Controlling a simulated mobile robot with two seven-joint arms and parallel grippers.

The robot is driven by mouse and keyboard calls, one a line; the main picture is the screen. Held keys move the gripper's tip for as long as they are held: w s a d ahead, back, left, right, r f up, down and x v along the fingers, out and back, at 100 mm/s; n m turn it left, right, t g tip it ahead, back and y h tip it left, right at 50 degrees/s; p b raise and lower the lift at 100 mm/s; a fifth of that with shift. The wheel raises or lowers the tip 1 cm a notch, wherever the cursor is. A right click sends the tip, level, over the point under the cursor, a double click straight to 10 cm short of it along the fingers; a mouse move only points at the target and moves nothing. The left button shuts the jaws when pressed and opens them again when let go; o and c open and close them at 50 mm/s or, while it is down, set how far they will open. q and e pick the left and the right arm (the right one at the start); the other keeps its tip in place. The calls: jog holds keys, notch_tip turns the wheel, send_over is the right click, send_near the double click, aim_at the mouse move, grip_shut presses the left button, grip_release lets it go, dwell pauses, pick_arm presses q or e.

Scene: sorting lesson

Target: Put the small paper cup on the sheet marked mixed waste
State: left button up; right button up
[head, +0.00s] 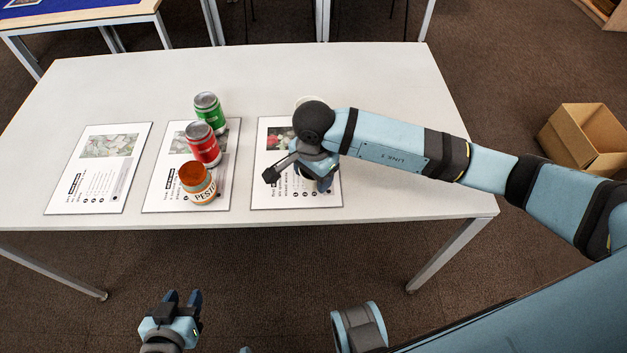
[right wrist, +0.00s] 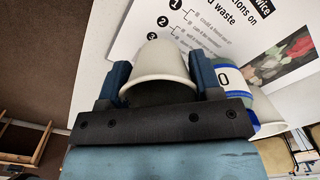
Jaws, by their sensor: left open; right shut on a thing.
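My right gripper (head: 312,182) is over the rightmost sheet (head: 264,190). In the right wrist view it is shut on a small white paper cup (right wrist: 162,62), between dark blue fingers. The cup is hidden by my arm in the head view, and I cannot tell whether it touches the sheet. The sheet (right wrist: 135,32) in the wrist view has a title ending in "d waste"; its first letters are cut off. My left gripper (head: 182,298) is open and empty, in front of the table. Titles are too small to read in the head view.
A container with a blue and green label (right wrist: 228,78) and another white cup (right wrist: 272,118) stand close beside the held cup. A green can (head: 208,112), a red can (head: 203,146) and an orange pesto jar (head: 197,184) stand at the middle sheet (head: 158,188). The left sheet (head: 95,175) is empty.

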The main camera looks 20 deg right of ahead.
aim_at(313, 183)
notch_tip(313, 183, down, 3)
jog(key=shift+r, duration=0.1)
jog(key=o, duration=0.9)
